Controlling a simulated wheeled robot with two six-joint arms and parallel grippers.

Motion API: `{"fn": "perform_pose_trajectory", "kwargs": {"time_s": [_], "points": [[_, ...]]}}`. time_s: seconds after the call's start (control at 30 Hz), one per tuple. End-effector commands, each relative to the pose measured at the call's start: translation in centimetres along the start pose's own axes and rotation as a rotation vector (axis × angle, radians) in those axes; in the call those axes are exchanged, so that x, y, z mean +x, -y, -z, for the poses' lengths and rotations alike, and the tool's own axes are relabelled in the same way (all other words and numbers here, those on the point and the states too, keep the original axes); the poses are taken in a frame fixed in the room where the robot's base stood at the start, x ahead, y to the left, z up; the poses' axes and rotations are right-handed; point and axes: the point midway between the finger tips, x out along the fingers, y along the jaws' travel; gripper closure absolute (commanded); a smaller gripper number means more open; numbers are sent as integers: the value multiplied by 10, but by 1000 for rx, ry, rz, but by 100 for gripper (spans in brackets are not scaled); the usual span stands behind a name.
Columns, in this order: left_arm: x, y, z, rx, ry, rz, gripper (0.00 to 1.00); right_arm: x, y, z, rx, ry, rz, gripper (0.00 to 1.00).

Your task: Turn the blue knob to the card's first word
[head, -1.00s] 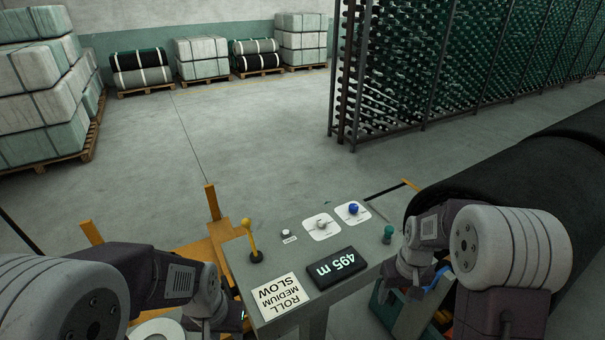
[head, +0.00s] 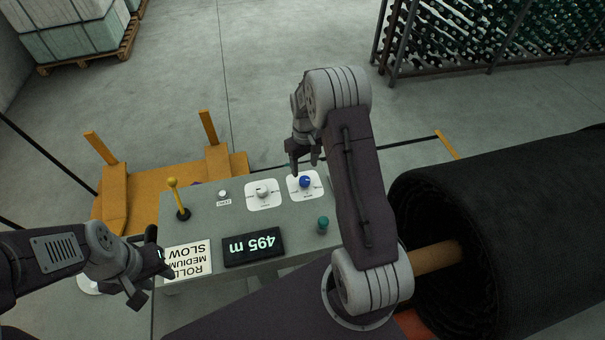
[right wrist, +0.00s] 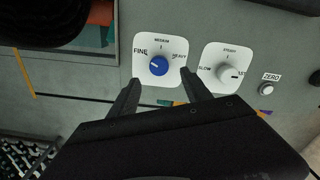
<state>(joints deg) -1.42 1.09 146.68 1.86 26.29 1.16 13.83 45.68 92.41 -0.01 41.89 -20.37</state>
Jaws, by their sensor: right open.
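The blue knob (head: 305,182) sits on a white plate at the far right of the grey console. In the right wrist view the blue knob (right wrist: 159,65) has its white mark pointing left towards FINE; MEDIUM is at the top and HEAVY at the right. My right gripper (head: 305,168) is open above the knob. In the right wrist view its fingers (right wrist: 160,84) are apart, with the knob ahead between them, not gripped. The card (head: 188,262) shows ROLL, MEDIUM and SLOW, partly covered by my left gripper (head: 152,280), which looks open and empty.
A white knob (head: 263,194) is beside the blue one, near a zero button (head: 223,194). A yellow lever (head: 173,186), a green knob (head: 322,224) and a 495 m display (head: 254,246) are on the console. A black netting roll (head: 500,220) stands right.

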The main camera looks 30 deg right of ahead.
Motion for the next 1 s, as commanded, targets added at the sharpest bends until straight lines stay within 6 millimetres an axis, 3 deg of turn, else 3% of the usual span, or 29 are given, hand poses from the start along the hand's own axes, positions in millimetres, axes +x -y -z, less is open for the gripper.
{"fn": "perform_pose_trajectory", "kwargs": {"time_s": [0.33,0.67,0.7,0.9,1.0], "points": [[-22,0,2,0,0,0,64,64,0,-1,1,3,1,43],[-23,0,2,0,0,0,64,75,0,0,1,0,0,43],[-23,0,2,0,0,0,64,75,0,0,1,0,0,46],[-23,0,2,0,0,0,64,75,0,0,1,0,0,100],[-23,0,2,0,0,0,64,75,0,-1,1,1,0,100]]}}
